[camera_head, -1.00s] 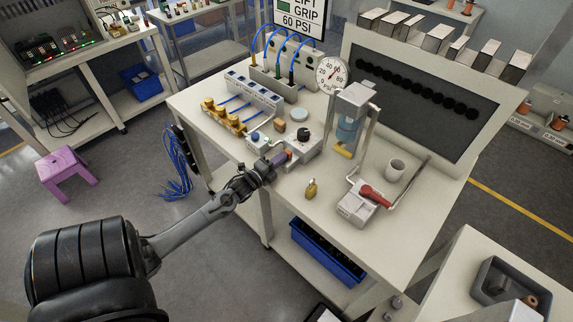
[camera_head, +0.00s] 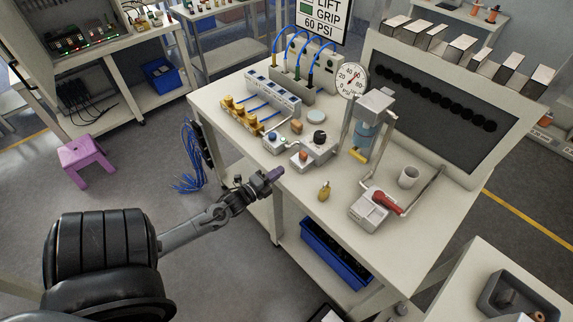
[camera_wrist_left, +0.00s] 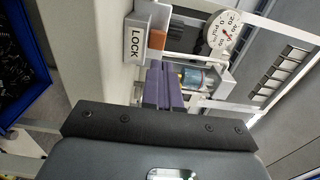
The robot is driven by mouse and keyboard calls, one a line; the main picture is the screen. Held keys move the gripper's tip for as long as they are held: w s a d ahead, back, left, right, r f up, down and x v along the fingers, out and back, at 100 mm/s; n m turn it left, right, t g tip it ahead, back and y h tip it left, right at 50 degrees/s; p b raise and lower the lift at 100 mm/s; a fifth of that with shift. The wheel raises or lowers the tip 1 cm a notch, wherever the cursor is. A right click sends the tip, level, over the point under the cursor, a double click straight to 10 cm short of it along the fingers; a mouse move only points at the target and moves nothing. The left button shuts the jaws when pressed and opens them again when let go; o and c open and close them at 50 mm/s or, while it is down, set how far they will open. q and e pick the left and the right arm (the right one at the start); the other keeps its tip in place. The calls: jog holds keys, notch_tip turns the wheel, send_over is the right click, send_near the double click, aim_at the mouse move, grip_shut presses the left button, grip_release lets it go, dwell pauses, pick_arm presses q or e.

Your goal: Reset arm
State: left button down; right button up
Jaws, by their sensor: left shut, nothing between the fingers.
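My left gripper (camera_head: 272,175) is at the front left edge of the white workbench (camera_head: 345,225), beside it and apart from the devices on top. Its purple fingers also show in the left wrist view (camera_wrist_left: 163,88), closed together with nothing between them. Behind them in that view is a block marked LOCK (camera_wrist_left: 136,42) with an orange part (camera_wrist_left: 157,39). In the head view the block with a black knob (camera_head: 318,146) and an orange part (camera_head: 303,155) stands just beyond the fingertips. My right gripper is not in view.
A small brass fitting (camera_head: 324,191), a device with a red lever (camera_head: 386,203) and a white cup (camera_head: 408,177) stand on the bench. A blue bin (camera_head: 336,254) is on the shelf below. Open floor lies left, with a purple stool (camera_head: 84,160).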

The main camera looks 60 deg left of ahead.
pick_arm(q)
jog(key=v, duration=0.5)
jog(key=w+d+r+n+g+h, duration=0.1)
jog(key=w+d+n, duration=0.1)
jog(key=d, duration=0.7)
jog(key=w+d+r+n+g+h, duration=0.1)
jog(key=w+d+n+g+h, duration=0.15)
jog(key=d, duration=0.55)
jog(key=w+d+r+n+h, duration=0.1)
jog(key=w+d+r, duration=0.1)
jog(key=d, duration=0.7)
jog(key=s+d+r+n+g+h, duration=0.1)
jog(key=s+d+n+g, duration=0.2)
jog(key=s+d+g, duration=0.3)
jog(key=s+d+f+n+g, duration=0.1)
jog(key=s+d+n+g, duration=0.1)
jog(key=s+n+g, duration=0.35)
notch_tip(320, 180, up, 24)
jog(key=s+m+t+p, duration=0.1)
jog(key=p, duration=2.3)
jog(key=shift+s+a, duration=0.15)
